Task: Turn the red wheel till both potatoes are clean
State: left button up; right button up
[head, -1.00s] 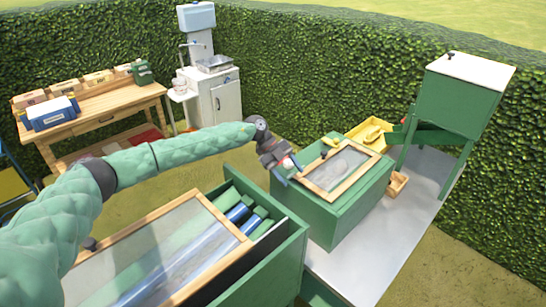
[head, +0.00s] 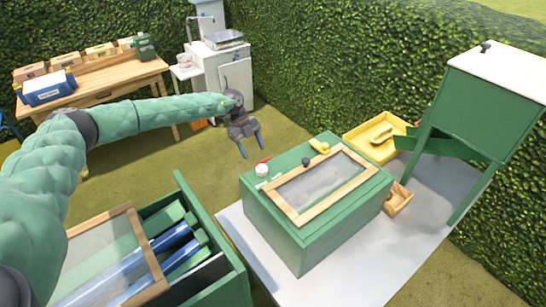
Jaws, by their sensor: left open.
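My left gripper (head: 250,147) is open and empty, pointing down above the grass beyond the left back corner of the green box (head: 310,225). A small red piece (head: 263,160) shows at that corner, behind a white knob (head: 262,171); it may be part of the red wheel, most of which is hidden. The gripper is close to it but appears apart. Pale shapes show dimly under the wood-framed clear lid (head: 345,192) of the green box; I cannot tell whether they are the potatoes or how clean they are. My right gripper is not in view.
A green hopper (head: 490,100) stands right. A green bin with rollers (head: 232,270) is front left.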

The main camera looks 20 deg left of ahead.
aim_at(259, 163)
pick_arm(q)
jog(key=p+x, duration=0.3)
jog(key=x, duration=0.2)
jog(key=shift+s+d+f+p, duration=0.1)
jog(key=shift+d+f+p, duration=0.2)
jog(key=shift+p, duration=0.05)
jog(key=shift+s+d+f, duration=0.15)
jog(key=shift+s+f, duration=0.05)
jog(key=shift+f, duration=0.6)
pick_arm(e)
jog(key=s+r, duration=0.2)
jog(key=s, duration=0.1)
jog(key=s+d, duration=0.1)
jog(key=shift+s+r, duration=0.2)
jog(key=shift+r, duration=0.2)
pick_arm(q)
jog(key=shift+d, duration=0.1)
jog(key=c, duration=1)
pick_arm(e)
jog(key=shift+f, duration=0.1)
